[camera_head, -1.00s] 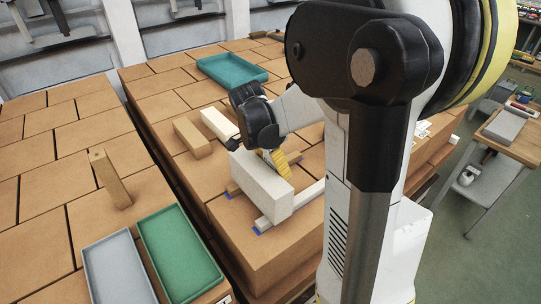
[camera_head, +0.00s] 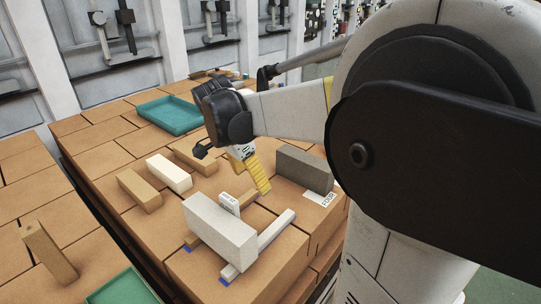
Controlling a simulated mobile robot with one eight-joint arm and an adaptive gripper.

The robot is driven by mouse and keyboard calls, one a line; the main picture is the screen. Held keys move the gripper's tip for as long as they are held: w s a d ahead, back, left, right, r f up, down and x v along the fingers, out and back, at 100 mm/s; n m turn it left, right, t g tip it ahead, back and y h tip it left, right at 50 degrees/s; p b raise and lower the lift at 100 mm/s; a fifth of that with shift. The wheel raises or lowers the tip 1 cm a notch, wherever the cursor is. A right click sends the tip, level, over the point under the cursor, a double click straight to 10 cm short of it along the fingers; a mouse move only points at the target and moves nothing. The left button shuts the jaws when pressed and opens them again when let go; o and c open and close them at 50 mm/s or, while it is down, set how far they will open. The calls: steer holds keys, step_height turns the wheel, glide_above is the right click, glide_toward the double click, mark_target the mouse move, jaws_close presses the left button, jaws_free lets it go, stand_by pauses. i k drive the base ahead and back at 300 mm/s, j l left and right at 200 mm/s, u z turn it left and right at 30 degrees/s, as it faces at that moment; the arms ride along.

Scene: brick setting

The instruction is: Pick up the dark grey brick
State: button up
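The dark grey brick (camera_head: 305,170) stands on its long narrow side on the brown boxes, right of centre, beside a white printed label (camera_head: 321,198). My gripper (camera_head: 259,180) hangs just left of it, with a yellow ribbed finger pointing down. A gap shows between the finger and the brick in the picture. Nothing is visibly held. My arm fills the right side of the view.
A large white brick (camera_head: 219,230) stands in front, across light and wooden bars (camera_head: 266,240). A cream brick (camera_head: 169,174) and tan bricks (camera_head: 139,190) lie to the left. A teal tray (camera_head: 171,115) sits behind, a green tray (camera_head: 122,290) in front.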

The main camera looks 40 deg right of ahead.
mark_target(312, 172)
steer(key=z, duration=1.45)
